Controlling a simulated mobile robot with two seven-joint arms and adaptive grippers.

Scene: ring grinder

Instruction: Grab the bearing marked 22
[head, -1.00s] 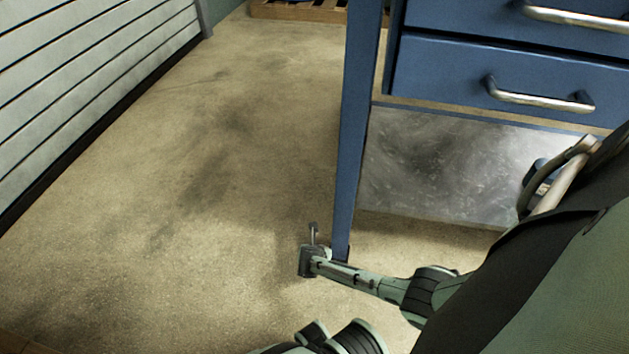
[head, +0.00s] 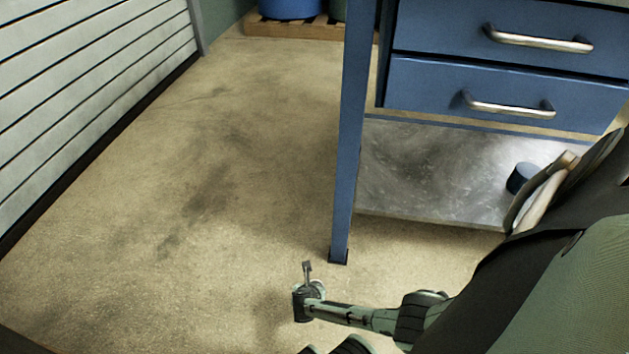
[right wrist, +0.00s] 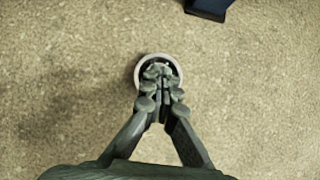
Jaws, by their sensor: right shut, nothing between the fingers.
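A round ring with a pale rim (right wrist: 179,70) shows in the right wrist view, right at the fingertips of my right gripper (right wrist: 158,72). The fingers cover its middle and lower part. I cannot read any number on it, and I cannot tell if the fingers touch it. My right gripper is shut, with nothing between its fingers. In the head view my right arm reaches in from the right and the gripper (head: 306,268) is low over the floor, left of a blue table leg. My left gripper is not in view.
A blue bench leg (head: 346,170) stands just beyond the gripper; its foot also shows in the wrist view (right wrist: 208,8). A metal lower shelf (head: 430,170) holds a dark blue cylinder (head: 519,178). Drawers (head: 500,85) are above. The floor (head: 150,260) at left is clear.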

